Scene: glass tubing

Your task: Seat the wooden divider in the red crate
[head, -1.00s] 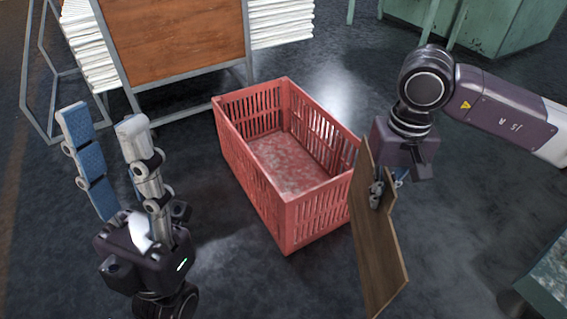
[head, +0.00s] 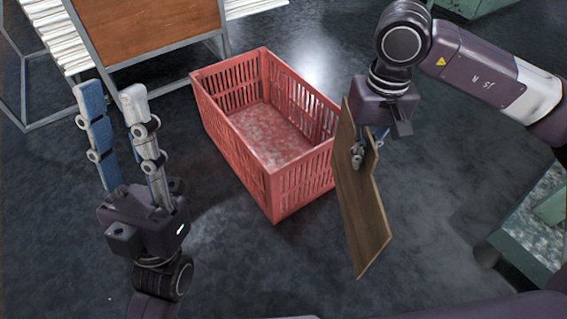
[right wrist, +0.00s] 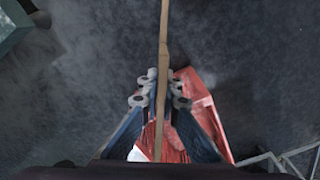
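The red crate (head: 236,153) stands upright on the floor in the middle of the head view, and its visible inside is empty. The wooden divider (head: 363,205) hangs tilted beside the crate's right side, outside it. My right gripper (head: 358,150) is shut on the divider near its upper part; the board hides part of the fingers. In the right wrist view the divider (right wrist: 164,60) shows edge-on between the two blue fingers (right wrist: 165,95), with part of the crate (right wrist: 197,100) behind. My left gripper (head: 110,98) is open and empty, left of the crate, fingers pointing up.
A metal-framed rack with a brown wooden panel (head: 150,28) and stacked white material stands behind the crate at the upper left. A green bench (head: 520,228) is at the right edge. Dark floor (head: 225,255) in front of the crate is clear.

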